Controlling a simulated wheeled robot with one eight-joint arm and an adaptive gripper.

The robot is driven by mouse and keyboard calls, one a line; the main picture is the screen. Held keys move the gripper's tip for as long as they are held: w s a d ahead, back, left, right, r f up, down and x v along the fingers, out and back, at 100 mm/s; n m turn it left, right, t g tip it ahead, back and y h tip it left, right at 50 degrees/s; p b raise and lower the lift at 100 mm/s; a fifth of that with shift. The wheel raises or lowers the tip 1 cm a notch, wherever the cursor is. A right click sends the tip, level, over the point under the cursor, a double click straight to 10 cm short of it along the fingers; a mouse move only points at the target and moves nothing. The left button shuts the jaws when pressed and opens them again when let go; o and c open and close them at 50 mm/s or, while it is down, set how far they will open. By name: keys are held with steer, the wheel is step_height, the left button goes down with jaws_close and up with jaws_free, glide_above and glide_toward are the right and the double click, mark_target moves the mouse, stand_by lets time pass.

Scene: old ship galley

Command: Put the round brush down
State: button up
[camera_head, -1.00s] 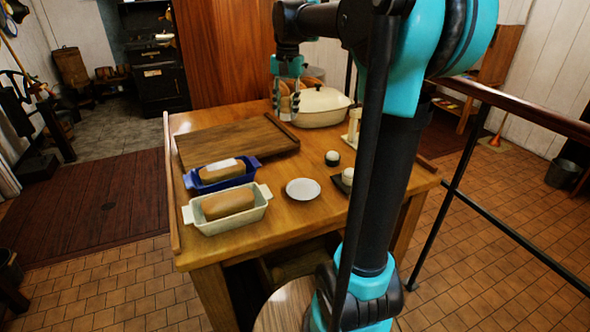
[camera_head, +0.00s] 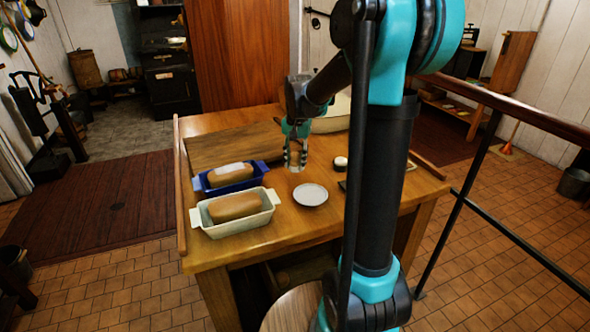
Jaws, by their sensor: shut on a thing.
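My gripper (camera_head: 296,163) points down over the wooden table, just behind the small white plate (camera_head: 310,194) and right of the loaf dishes. It is shut on a small tan thing (camera_head: 295,156), which I take for the round brush. The fingers hide most of it, so its shape is hard to make out. It is low, close to the tabletop (camera_head: 270,233). I cannot tell whether it touches the wood.
A blue dish (camera_head: 257,170) and a pale dish (camera_head: 269,207), each with a loaf, stand at left. A wooden board (camera_head: 225,147) lies behind them. A cream pot (camera_head: 335,115) and small dark-and-white item (camera_head: 341,162) are near the gripper. The front right tabletop is clear.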

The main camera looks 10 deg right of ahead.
mark_target(295, 169)
steer(key=shift+f, duration=1.6)
steer(key=o, duration=1.2)
steer(key=shift+f, duration=0.1)
steer(key=r, duration=1.2)
steer(key=shift+s+d+r, duration=0.1)
steer(key=shift+d+r, duration=0.05)
steer(key=shift+d, duration=0.1)
steer(key=shift+d, duration=0.1)
